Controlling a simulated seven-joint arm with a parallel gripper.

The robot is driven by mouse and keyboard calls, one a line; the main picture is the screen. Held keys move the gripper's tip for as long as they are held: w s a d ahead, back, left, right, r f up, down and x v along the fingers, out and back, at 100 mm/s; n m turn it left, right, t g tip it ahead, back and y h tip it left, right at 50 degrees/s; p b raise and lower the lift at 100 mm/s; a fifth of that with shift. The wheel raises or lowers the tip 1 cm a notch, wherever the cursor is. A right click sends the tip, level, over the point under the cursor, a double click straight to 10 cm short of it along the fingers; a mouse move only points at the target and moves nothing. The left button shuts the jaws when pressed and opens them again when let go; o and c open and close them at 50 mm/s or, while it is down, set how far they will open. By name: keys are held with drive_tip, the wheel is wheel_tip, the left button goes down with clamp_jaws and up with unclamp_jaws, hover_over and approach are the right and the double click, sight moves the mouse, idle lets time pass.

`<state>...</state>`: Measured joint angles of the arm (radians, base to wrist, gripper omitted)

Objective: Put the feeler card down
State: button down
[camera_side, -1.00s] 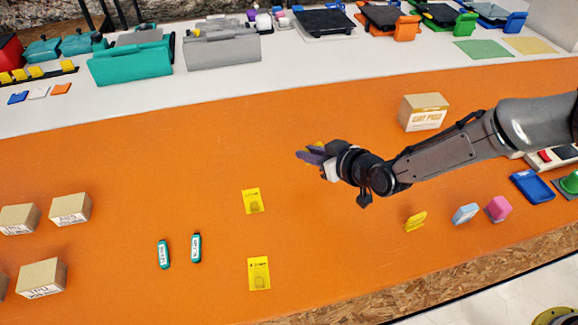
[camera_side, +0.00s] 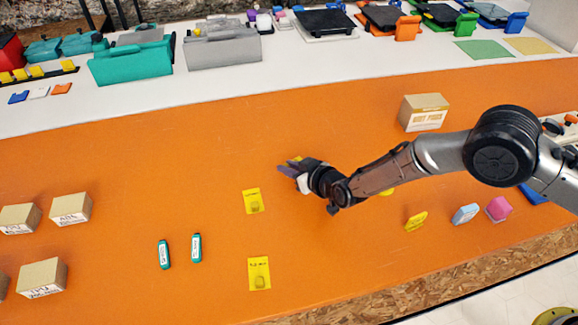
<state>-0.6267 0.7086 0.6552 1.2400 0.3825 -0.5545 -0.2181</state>
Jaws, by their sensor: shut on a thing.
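My gripper (camera_side: 292,167) is above the orange mat (camera_side: 130,145), right of and beyond the upper yellow card (camera_side: 252,201). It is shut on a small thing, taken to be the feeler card. Purple and yellow patches show at the fingertips, too small to tell card from finger. I cannot tell whether the held thing touches the mat. A lower yellow card (camera_side: 259,273) lies nearer the front.
Two teal-and-white sticks (camera_side: 179,250) lie left of the yellow cards, with several cardboard boxes (camera_side: 70,208) further left. A bits box (camera_side: 424,112) stands behind my arm. Yellow (camera_side: 416,221), blue (camera_side: 465,214) and pink (camera_side: 498,208) pieces stand at right. The mat's middle is mostly clear.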

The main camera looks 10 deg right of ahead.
drive_tip(key=c, duration=0.8)
unclamp_jaws()
drive_tip(key=shift+f, duration=0.1)
drive_tip(key=shift+r, duration=0.25)
drive_tip(key=v, duration=1.2)
drive_tip(key=shift+s+f, duration=0.1)
